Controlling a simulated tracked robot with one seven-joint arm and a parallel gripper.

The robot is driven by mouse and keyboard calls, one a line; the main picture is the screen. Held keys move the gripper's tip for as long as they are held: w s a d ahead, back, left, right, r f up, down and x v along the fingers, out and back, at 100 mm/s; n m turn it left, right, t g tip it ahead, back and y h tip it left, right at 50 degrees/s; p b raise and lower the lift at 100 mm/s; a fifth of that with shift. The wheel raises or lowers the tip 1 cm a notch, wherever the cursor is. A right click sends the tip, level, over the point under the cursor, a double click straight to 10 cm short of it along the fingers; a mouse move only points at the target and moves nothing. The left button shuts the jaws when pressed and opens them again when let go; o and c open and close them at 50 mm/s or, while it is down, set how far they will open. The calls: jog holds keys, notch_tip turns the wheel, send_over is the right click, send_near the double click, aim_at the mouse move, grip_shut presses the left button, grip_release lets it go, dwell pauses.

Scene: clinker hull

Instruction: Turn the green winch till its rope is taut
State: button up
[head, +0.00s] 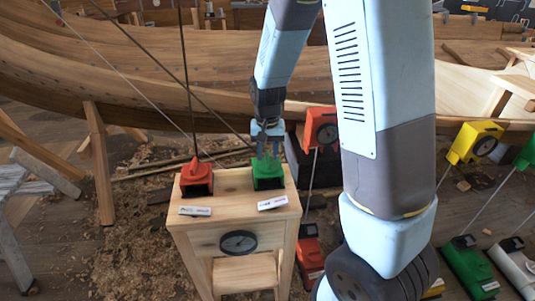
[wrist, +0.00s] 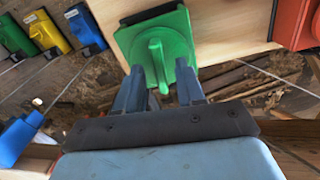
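The green winch (head: 268,180) sits on the right of a small wooden stand's top (head: 232,190). In the wrist view the green winch (wrist: 127,40) shows an upright green fin-like handle (wrist: 157,62) in its middle. My gripper (head: 268,152) is just above the winch. In the wrist view my gripper (wrist: 158,88) has its fingers apart, one on either side of the handle's near end, with gaps showing. A dark rope (head: 200,102) slants from the upper left down toward the green winch; it looks nearly straight. Its end is partly hidden near my gripper.
A red winch (head: 196,182) stands left of the green one, with another rope rising from it. The stand's front has a round dial (head: 238,242). Colored devices with rods, including a yellow one (head: 474,142), are at the right. The wooden hull (head: 120,65) spans the back.

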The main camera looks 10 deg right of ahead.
notch_tip(320, 180, up, 13)
dwell(0.5)
jog(key=shift+r, duration=0.15)
jog(key=s+d+r+n+t, duration=0.1)
jog(key=s+d+r, duration=0.3)
jog(key=s, duration=0.6)
jog(key=s+d+r+n+t, duration=0.1)
jog(key=s+d+r+t, duration=0.3)
jog(key=s+r, duration=0.4)
jog(key=s, duration=0.3)
jog(key=shift+s+d+r+t, duration=0.25)
jog(key=shift+d+r+t, duration=0.05)
jog(key=shift+d+r, duration=0.05)
